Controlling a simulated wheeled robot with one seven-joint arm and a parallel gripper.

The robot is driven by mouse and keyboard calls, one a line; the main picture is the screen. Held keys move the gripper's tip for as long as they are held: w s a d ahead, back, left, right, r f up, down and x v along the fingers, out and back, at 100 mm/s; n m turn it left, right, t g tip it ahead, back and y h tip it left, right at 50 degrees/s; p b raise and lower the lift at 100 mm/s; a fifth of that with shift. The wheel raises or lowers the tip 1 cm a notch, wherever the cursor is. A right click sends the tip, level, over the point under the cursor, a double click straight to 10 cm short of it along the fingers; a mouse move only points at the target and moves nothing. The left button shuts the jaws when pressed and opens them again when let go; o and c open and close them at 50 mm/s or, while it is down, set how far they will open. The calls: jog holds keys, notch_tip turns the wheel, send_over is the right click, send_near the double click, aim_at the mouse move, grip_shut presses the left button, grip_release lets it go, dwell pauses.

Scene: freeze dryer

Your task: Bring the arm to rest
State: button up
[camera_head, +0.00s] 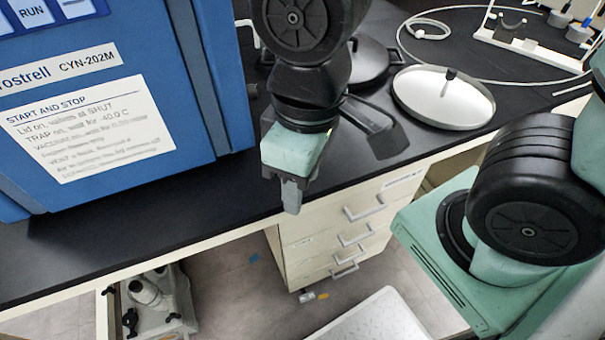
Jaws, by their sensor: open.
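My gripper (290,195) hangs fingers down at the end of my arm, in front of the black bench's front edge and above the floor. It is open, and I see nothing between its fingers. From this angle the fingers overlap, so the gap between them is hard to see. My arm comes down from the top middle of the view, and its upper part is out of frame.
The blue freeze dryer (215,70) stands on the black bench (215,185) at left. A round lid (420,100) and a black pot (368,62) lie behind my arm. Drawers (335,225) are under the bench. A pump (165,300) stands on the floor.

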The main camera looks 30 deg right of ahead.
jog(key=shift+s, duration=0.1)
notch_tip(320, 180, up, 6)
jog(key=p, duration=0.5)
jog(key=shift+f+p, duration=0.1)
jog(key=shift+p, duration=0.3)
dwell(0.5)
